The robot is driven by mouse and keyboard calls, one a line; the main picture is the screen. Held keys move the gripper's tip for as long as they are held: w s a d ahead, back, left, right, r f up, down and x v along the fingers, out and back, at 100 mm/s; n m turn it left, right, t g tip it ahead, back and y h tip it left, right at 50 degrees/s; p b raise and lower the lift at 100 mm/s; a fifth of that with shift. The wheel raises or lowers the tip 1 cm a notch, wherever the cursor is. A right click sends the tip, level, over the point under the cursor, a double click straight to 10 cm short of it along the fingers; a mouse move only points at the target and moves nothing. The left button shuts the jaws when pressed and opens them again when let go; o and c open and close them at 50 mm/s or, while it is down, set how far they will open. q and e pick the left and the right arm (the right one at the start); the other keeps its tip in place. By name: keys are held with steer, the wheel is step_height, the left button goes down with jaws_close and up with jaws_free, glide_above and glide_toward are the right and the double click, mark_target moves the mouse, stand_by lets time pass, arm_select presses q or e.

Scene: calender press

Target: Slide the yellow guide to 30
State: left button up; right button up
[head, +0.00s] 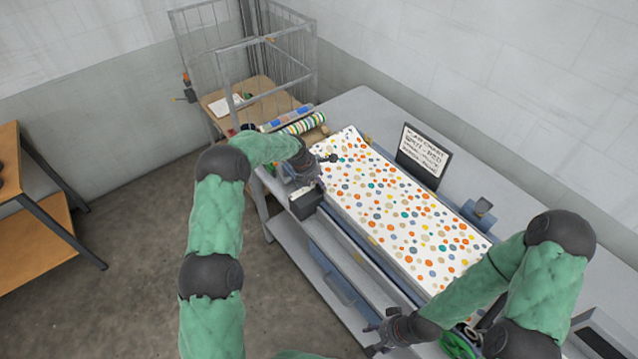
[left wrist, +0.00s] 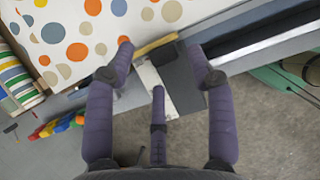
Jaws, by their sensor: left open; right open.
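A yellow bar, which looks like the yellow guide (left wrist: 155,46), lies along the edge of the dotted sheet in the left wrist view. My left gripper (left wrist: 160,62) is open, with its fingers spread on either side of the bar's area; contact cannot be told. In the head view, my left gripper (head: 318,172) is over the far left end of the press, partly hiding it. The white sheet with coloured dots (head: 400,205) covers the press bed. My right gripper (head: 371,337) is open and empty near the press's front edge. No scale numbers are readable.
A black box (head: 305,204) sits by the left gripper. A dark-framed sign (head: 424,157) stands behind the sheet. Striped rolls (head: 302,123) lie at the far left end, near a wire cage (head: 245,50). A green wheel (head: 457,346) is beside my right arm.

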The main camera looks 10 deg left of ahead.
arm_select(q)
steer(key=v, duration=0.8)
steer(key=shift+r, duration=0.3)
steer(key=shift+s, duration=0.15)
steer(key=shift+f, duration=0.1)
